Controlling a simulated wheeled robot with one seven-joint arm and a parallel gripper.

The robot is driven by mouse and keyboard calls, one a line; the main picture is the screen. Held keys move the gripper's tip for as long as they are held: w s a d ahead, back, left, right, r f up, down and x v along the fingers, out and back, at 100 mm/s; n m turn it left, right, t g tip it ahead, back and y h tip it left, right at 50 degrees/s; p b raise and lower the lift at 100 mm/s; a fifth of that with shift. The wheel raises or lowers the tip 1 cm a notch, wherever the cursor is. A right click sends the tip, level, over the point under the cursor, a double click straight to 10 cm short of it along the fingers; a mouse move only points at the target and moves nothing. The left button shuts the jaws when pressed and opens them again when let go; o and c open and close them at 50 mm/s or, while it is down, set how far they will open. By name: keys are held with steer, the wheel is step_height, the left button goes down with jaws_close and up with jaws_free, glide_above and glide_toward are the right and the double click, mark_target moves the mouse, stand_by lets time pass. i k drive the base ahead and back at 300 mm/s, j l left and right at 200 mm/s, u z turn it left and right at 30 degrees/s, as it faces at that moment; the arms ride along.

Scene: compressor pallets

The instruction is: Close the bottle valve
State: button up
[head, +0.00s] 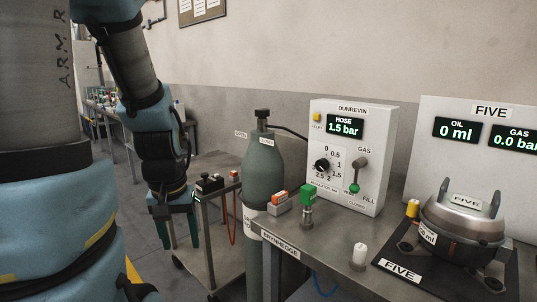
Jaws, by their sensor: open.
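The bottle valve (262,114) is a dark knob on top of a grey-green gas bottle (264,165). The bottle stands upright just left of the bench. A hose runs from the valve to the right towards the panel. A label marked OPEN (241,134) shows left of the valve. My gripper (181,236) hangs downward left of the bottle, lower than the valve and apart from it. Its two fingers are spread, with nothing visible between them. Part of it is hard to see against the trolley.
A small trolley (213,235) with dark devices stands behind my gripper. The bench (330,262) bears a DUNREVIN panel (350,115) reading hose 1.5 bar, a green-topped fitting (307,197), a white-capped part (359,254) and a compressor (462,232). Open wall lies above the bottle.

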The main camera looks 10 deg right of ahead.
mark_target(262, 113)
steer(key=i+j, duration=0.15)
steer(key=i, duration=0.55)
steer(key=i+j, duration=0.15)
steer(key=i, duration=0.5)
